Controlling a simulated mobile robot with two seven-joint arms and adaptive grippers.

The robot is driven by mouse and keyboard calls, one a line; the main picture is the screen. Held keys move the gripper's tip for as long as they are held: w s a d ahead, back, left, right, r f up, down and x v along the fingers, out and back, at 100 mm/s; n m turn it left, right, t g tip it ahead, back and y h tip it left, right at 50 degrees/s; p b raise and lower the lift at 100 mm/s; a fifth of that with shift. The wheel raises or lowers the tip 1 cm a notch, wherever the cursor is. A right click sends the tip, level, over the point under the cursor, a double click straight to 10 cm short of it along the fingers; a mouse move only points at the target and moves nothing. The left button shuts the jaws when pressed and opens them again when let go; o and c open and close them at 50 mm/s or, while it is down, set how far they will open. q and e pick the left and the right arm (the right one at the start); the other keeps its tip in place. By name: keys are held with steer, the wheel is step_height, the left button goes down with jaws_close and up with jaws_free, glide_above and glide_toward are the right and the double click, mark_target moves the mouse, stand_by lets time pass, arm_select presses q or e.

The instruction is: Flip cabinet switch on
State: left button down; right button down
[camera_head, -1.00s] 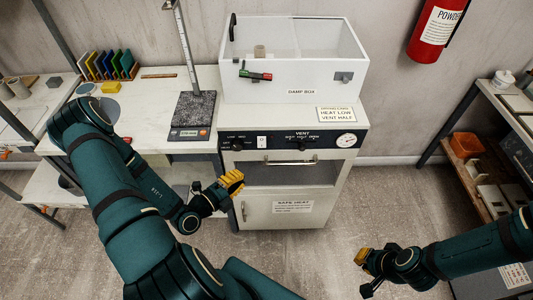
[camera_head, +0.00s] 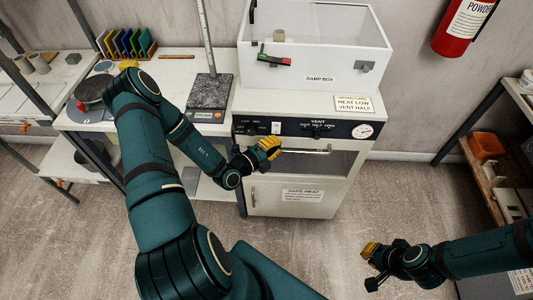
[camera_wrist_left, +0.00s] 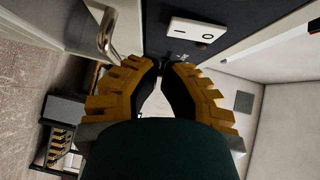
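The cabinet (camera_head: 340,190) is white with a dark control panel along its top front. A small white rocker switch (camera_head: 276,128) sits on that panel. In the left wrist view the switch (camera_wrist_left: 192,32) shows an I mark and an O mark. My left gripper (camera_head: 272,144) is in front of the cabinet just below the switch. In the left wrist view its yellow fingers (camera_wrist_left: 163,68) come together at the tips with nothing held, just short of the panel. My right gripper (camera_head: 370,262) is over the floor at lower right, away from the cabinet; its finger gap is unclear.
A metal handle (camera_head: 305,150) crosses the cabinet just below the panel, close to my left gripper. A vent knob (camera_head: 317,131) and a round gauge (camera_head: 362,131) are right of the switch. A damp box (camera_head: 320,60) stands on top. The floor right of the cabinet is clear.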

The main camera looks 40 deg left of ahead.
mark_target(283, 132)
arm_select(q)
steer(key=shift+w+a+f, duration=0.15)
steer(key=shift+w+a, duration=0.5)
steer(key=shift+w, duration=0.35)
steer(key=shift+w+a+f+m+t+b, duration=0.25)
steer(key=shift+w+f+m+t+b, duration=0.1)
steer(key=shift+t+b, duration=0.1)
steer(key=shift+w+a+m+t+b, duration=0.2)
steer(key=shift+m+t+b, duration=0.2)
steer(key=shift+m+t, duration=0.15)
steer(key=shift+r, duration=0.1)
steer(key=shift+s+d, duration=0.1)
